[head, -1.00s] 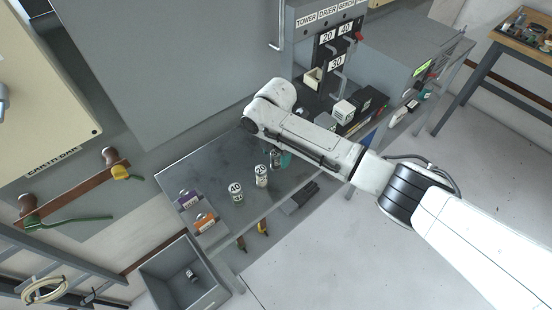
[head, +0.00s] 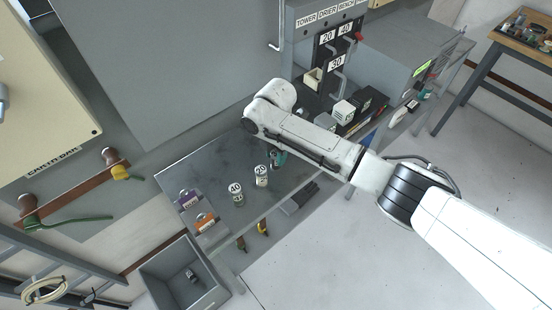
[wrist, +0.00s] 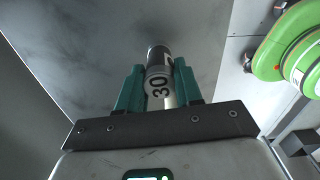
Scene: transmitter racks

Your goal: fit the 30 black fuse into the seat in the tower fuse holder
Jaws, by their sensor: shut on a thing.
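The 30 fuse (wrist: 160,83), a small cylinder with a pale "30" label and a dark band, is between the teal fingers of my gripper (wrist: 158,88) in the wrist view. The fingers are shut on its sides. In the head view my gripper (head: 279,158) shows only partly below the white arm, over or near the grey bench top. The tower fuse holder is on the grey panel (head: 300,40) at the top, marked TOWER, DRIER and BENCH, with 20, 40 and 30 plates. My arm hides part of the area below it, and I cannot make out the seat.
Fuses marked 40 (head: 237,195) and 20 (head: 261,176) stand on the bench top (head: 205,165). Purple (head: 187,200) and orange (head: 206,222) boxes are at its left end. A grey bin (head: 165,270) is below.

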